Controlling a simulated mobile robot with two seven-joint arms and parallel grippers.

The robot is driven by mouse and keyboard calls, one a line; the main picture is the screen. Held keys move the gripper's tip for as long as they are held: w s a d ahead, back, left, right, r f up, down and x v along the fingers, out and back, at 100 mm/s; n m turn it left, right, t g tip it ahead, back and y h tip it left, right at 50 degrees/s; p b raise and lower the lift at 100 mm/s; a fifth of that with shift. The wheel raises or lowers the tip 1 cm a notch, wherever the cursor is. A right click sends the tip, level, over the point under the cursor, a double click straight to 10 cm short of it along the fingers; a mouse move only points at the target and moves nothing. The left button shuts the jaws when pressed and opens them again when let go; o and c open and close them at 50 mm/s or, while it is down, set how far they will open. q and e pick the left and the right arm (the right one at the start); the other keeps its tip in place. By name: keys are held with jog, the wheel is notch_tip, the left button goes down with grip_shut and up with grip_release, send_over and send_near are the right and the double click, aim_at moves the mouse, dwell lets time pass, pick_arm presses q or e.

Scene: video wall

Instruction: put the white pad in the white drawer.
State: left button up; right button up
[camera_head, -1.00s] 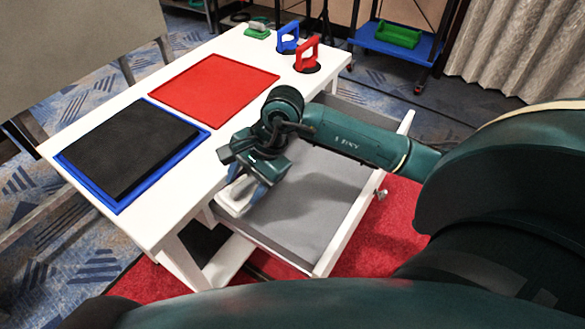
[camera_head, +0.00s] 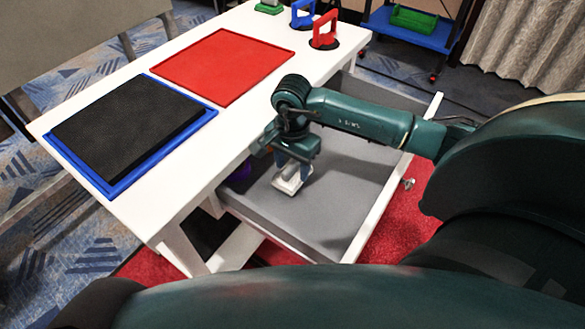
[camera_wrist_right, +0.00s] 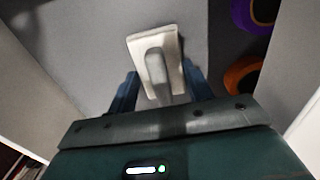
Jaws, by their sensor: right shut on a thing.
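The white pad (camera_head: 289,180) has a flat plate and a raised grip. My right gripper (camera_head: 296,168) is shut on that grip, inside the outline of the open white drawer (camera_head: 377,203) with a grey floor. In the right wrist view the pad (camera_wrist_right: 168,45) sits between the fingers (camera_wrist_right: 160,92) over the grey floor. I cannot tell whether the pad touches the floor. My left gripper is not in view.
Purple (camera_wrist_right: 250,14) and orange (camera_wrist_right: 240,76) round things lie in the drawer near the table side. The white table (camera_head: 165,70) above bears a black panel (camera_head: 130,130) in a blue tray, a red mat (camera_head: 222,65) and red and blue handles.

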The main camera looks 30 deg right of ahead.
aim_at(292, 165)
jog(key=shift+f, duration=0.9)
jog(key=o, duration=0.9)
jog(key=shift+r, duration=0.15)
notch_tip(292, 165, up, 12)
jog(key=shift+f+p, duration=0.1)
jog(key=shift+p, duration=0.6)
